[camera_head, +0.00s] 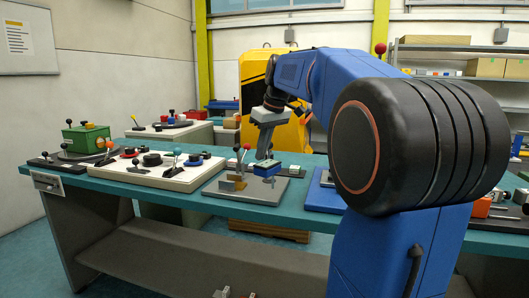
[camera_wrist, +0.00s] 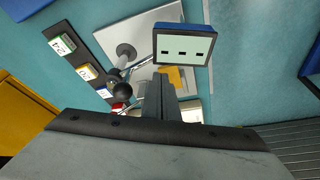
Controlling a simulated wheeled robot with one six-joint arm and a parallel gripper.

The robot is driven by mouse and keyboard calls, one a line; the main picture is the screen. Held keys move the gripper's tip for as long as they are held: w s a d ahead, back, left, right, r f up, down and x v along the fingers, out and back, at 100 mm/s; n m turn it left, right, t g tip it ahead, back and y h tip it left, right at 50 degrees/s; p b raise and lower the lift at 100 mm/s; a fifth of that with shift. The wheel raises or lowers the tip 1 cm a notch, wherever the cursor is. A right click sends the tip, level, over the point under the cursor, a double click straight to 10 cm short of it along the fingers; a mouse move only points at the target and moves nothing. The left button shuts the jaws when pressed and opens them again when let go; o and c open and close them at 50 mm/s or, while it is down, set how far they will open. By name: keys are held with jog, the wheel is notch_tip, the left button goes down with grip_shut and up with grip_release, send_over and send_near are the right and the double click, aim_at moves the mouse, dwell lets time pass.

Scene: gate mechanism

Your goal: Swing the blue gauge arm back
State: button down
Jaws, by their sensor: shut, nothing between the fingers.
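The blue gauge arm (camera_head: 267,168) appears as a blue block with a pale green top, raised over a grey base plate (camera_head: 225,194). A yellow block (camera_wrist: 173,76) shows beside the fingertips. Whether the fingers touch the gauge arm cannot be told. The arm's pivot is not clear.
A dark ball knob (camera_wrist: 123,92) on a lever stands close left of my fingers. A strip of numbered blocks (camera_wrist: 87,72) lies farther left. A white panel with knobs (camera_head: 150,172) stands left on the teal bench (camera_head: 300,219). Bare bench shows right of the fixture in the wrist view.

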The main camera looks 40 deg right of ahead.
notch_tip(320, 180, up, 9)
jog(key=shift+s+d+r, duration=0.15)
jog(key=shift+s+r, duration=0.05)
jog(key=shift+s, duration=0.1)
dwell(0.9)
jog(key=s+a+f, duration=0.6)
jog(key=s+f, duration=0.3)
jog(key=f, duration=0.2)
jog(key=s+a+f+m, duration=0.1)
jog(key=s+a+f, duration=0.5)
jog(key=s+f, duration=0.3)
jog(key=s+a+f+m+t, duration=0.1)
jog(key=s+a+f, duration=0.5)
jog(key=f, duration=0.8)
jog(key=s, duration=0.3)
jog(key=shift+a+f+h, duration=0.35)
jog(key=shift+h, duration=0.05)
